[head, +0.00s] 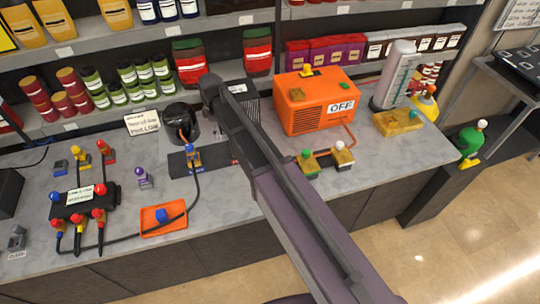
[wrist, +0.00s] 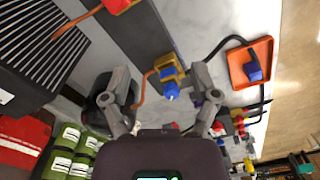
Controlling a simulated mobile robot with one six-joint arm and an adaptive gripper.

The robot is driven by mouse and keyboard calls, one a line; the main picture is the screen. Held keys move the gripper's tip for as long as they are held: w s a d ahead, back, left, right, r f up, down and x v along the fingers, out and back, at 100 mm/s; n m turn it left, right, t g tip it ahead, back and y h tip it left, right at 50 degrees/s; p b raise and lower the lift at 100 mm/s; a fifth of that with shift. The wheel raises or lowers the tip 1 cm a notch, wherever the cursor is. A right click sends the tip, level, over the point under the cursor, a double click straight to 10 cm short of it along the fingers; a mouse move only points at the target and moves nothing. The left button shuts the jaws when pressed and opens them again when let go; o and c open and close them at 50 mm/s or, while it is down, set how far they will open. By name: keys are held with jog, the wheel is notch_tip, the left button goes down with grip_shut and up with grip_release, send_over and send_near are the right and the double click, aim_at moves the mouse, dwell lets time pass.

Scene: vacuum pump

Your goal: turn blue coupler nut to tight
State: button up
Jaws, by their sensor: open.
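A blue coupler nut (wrist: 171,88) sits on a yellow fitting (wrist: 168,73) in the wrist view, beyond my gripper's fingertips. My gripper (wrist: 162,86) is open, with one finger on each side of the picture and nothing held between them. The nut seems to lie in line with the gap, apart from both fingers. In the head view the blue nut (head: 194,159) stands on a dark plate at mid-counter, left of my arm. My fingers cannot be made out in the head view. I cannot read how tight the nut is.
An orange tray (head: 147,228) holds another blue part, with a black hose beside it. A black manifold (head: 72,206) with coloured knobs stands left. A black pot (head: 181,122) stands behind the nut. An orange machine marked OFF (head: 303,104) stands right of my arm.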

jog(key=s+d+f+m+b, duration=0.3)
jog(key=d+m, duration=0.1)
jog(key=d, duration=0.4)
jog(key=s+d+f+m+b, duration=0.3)
jog(key=d+f+m, duration=0.1)
jog(key=d, duration=0.5)
jog(key=shift+d+b, duration=0.25)
jog(key=shift+b, duration=0.1)
jog(key=s+d+m, duration=0.7)
jog(key=s+d, duration=0.2)
jog(key=d, duration=0.3)
jog(key=shift+s+d+m, duration=0.3)
jog(key=shift+s+d, duration=0.05)
jog(key=shift+c, duration=1.4)
jog(key=shift+a, duration=0.1)
